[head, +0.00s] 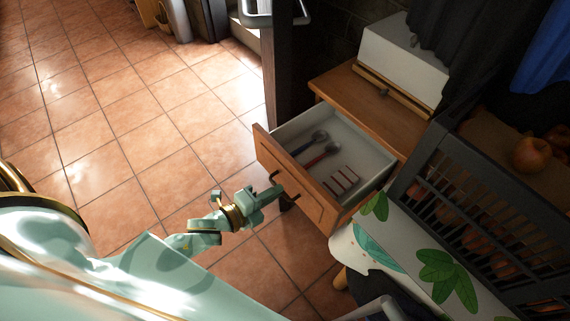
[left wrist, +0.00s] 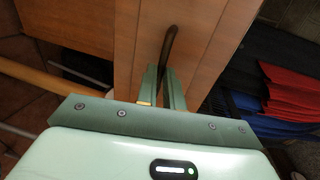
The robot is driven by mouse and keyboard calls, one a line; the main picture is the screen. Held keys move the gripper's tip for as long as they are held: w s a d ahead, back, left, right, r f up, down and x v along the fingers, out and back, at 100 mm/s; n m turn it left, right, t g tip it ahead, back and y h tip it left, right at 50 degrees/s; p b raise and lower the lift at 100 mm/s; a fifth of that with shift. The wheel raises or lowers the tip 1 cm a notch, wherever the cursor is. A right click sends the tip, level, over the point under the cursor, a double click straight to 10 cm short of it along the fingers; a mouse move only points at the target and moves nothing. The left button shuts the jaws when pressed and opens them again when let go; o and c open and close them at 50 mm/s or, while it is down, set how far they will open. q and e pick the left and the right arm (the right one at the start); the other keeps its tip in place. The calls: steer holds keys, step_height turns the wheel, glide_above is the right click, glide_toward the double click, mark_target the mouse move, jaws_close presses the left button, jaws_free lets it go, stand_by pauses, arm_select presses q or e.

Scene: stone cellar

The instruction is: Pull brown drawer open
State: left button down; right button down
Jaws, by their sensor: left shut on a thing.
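The brown drawer (head: 318,207) stands pulled out of the wooden cabinet (head: 390,117), its pale inside in view in the head view. Its wooden front also fills the middle of the left wrist view (left wrist: 195,40). The dark curved handle (left wrist: 169,42) sits on that front. My left gripper (head: 274,192) is at the drawer front in the head view. In the left wrist view its two fingers (left wrist: 163,88) are shut on the handle, one on each side. My right gripper is in neither view.
Utensils with red and blue handles (head: 318,155) lie in the drawer. A white box (head: 402,60) stands on the cabinet. A dark slatted crate (head: 470,215) of fruit and a leaf-patterned surface (head: 420,255) are at the right. Tiled floor (head: 120,110) at the left is clear.

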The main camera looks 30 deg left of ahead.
arm_select(q)
steer(key=shift+s+a, duration=0.2)
steer(key=shift+s, duration=0.3)
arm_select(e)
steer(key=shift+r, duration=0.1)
arm_select(q)
steer(key=c, duration=1.5)
jaws_free()
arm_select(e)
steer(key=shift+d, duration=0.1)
